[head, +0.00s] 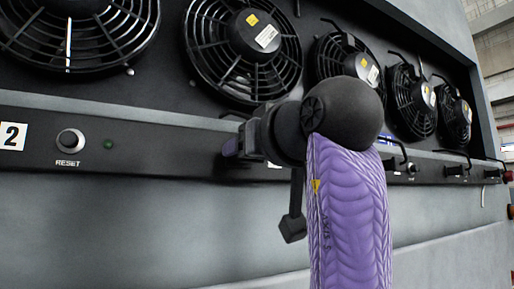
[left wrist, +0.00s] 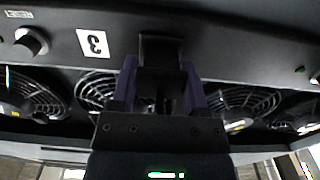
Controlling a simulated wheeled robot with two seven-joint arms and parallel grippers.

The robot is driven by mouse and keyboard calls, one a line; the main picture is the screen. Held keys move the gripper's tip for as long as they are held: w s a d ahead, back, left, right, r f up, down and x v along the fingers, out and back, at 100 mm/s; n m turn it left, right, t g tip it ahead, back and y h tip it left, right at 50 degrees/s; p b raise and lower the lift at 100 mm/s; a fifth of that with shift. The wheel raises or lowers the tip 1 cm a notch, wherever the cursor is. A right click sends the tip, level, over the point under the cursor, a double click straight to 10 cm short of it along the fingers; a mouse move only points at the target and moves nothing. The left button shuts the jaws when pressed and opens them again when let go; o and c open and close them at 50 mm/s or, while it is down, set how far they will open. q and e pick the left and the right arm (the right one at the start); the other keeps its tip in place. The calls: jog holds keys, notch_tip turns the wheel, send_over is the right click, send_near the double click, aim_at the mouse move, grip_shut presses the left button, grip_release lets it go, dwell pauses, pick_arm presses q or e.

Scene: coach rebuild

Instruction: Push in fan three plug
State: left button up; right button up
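The fan three plug (left wrist: 160,52) is a dark block on the panel strip, beside the white "3" label (left wrist: 95,43) in the left wrist view. My left gripper (left wrist: 160,85) has its purple fingers on both sides of this dark block and appears shut on it. In the head view my left gripper (head: 236,147) is at the strip below the second large fan (head: 243,50). My wrist and purple forearm hide the strip to its right and most of the plug. How deep the plug sits cannot be seen. My right gripper is not in view.
A row of several caged fans lines the dark recess above the strip. A RESET button (head: 70,141), a green light (head: 108,143) and a "2" label (head: 12,136) are on the left. Cable loops (head: 453,155) stick out on the right. The grey lower panel (head: 130,220) is bare.

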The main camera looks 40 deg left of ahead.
pick_arm(q)
jog(key=shift+o, duration=1.1)
jog(key=shift+w+a, duration=0.1)
jog(key=shift+a, duration=0.05)
jog(key=shift+w+a+f, duration=0.1)
jog(key=shift+a, duration=0.1)
jog(key=shift+s+d, duration=0.25)
jog(key=shift+d, duration=0.2)
jog(key=b+v, duration=0.3)
jog(key=v, duration=0.6)
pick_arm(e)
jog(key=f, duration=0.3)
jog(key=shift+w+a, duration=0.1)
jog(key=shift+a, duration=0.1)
pick_arm(q)
jog(key=shift+w, duration=0.1)
